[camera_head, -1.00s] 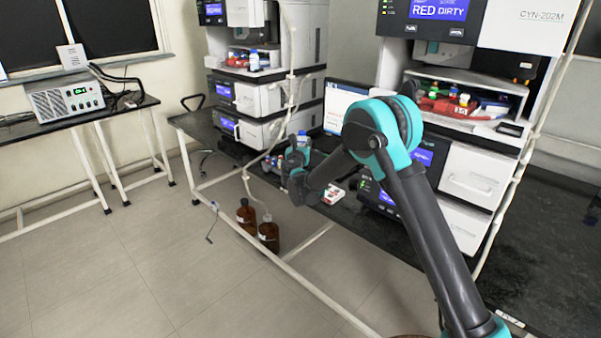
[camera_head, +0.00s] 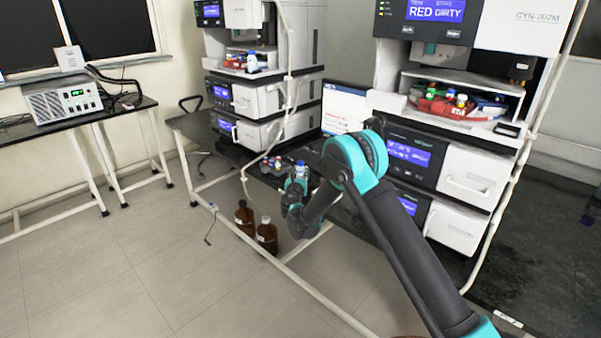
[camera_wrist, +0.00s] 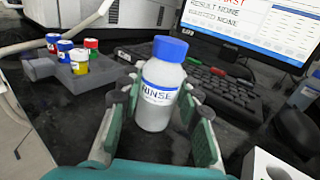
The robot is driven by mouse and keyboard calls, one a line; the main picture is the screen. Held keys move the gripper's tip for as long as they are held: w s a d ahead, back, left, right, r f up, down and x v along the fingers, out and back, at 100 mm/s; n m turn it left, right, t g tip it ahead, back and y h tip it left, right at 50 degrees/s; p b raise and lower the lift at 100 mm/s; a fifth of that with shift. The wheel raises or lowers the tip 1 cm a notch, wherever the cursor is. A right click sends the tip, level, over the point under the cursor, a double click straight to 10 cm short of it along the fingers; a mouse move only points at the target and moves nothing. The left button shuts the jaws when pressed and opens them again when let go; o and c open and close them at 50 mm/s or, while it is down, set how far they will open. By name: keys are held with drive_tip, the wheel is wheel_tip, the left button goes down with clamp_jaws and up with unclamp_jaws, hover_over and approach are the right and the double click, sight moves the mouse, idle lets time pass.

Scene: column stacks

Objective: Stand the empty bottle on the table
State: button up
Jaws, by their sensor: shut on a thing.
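A pale bottle with a blue cap and a label reading RINSE (camera_wrist: 157,98) stands between the fingers of my gripper (camera_wrist: 157,118) in the wrist view. The fingers are shut on it from both sides. The bottle looks roughly upright; I cannot tell whether it is empty or whether its base touches the black table (camera_wrist: 100,120). In the head view my gripper (camera_head: 296,190) is at the front edge of the table, with the blue-capped bottle (camera_head: 301,170) at its top.
A grey holder (camera_wrist: 40,70) with small colour-capped vials stands at left, a keyboard (camera_wrist: 228,92) and monitor (camera_wrist: 262,30) behind. Brown bottles (camera_head: 266,235) stand on the floor below. Analyser stacks (camera_head: 265,95) rise behind.

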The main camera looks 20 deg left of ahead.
drive_tip(key=shift+f, duration=0.15)
drive_tip(key=o, duration=0.9)
drive_tip(key=shift+s+r, duration=0.2)
drive_tip(key=v, duration=1.1)
drive_tip(key=shift+s+d, duration=0.15)
drive_tip(key=shift+s, duration=0.2)
